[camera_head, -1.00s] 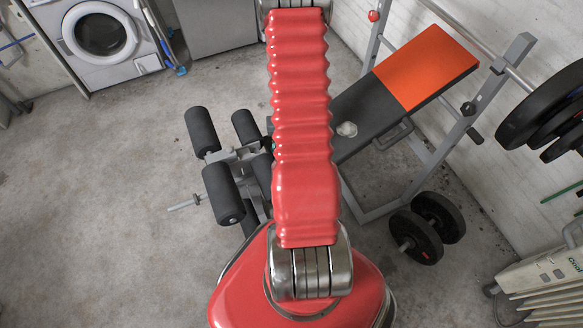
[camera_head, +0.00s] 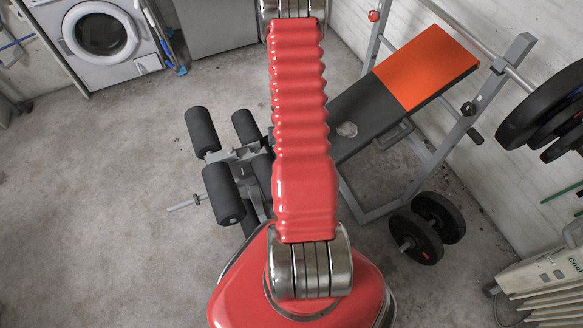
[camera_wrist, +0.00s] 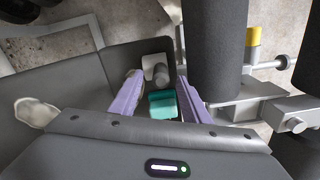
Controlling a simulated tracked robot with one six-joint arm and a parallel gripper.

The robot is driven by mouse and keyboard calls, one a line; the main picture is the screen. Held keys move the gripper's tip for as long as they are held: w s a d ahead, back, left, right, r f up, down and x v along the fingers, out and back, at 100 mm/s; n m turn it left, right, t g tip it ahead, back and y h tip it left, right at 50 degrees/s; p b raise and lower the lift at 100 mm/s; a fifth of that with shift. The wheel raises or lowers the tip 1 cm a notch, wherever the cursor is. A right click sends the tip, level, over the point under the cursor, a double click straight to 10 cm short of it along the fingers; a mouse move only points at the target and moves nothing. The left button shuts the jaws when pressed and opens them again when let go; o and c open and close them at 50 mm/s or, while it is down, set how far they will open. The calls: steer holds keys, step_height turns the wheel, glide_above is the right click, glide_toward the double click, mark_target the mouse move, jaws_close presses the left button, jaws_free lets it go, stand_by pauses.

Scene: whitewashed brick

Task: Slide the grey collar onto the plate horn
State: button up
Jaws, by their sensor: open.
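In the wrist view, my gripper (camera_wrist: 158,98) is open, its two lilac fingers apart over the dark bench seat. A small grey piece with a rounded end, seemingly the grey collar (camera_wrist: 160,74), lies between and just beyond the fingertips. A teal block (camera_wrist: 162,104) sits between the fingers, closer to the palm. I cannot tell whether either finger touches them. In the head view, a thin metal bar, seemingly the plate horn (camera_head: 184,204), sticks out left from the bench's leg attachment. My arm hides the gripper and collar there.
Black foam rollers (camera_head: 203,132) stand beside the seat; one roller (camera_wrist: 216,45) is close to the right finger. A yellow cylinder (camera_wrist: 253,37) stands beyond it. Weight plates (camera_head: 417,238) rest on the floor at right. The left floor is clear.

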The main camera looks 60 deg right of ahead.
steer(key=shift+f, duration=1.45)
steer(key=shift+c, duration=0.5)
jaws_close()
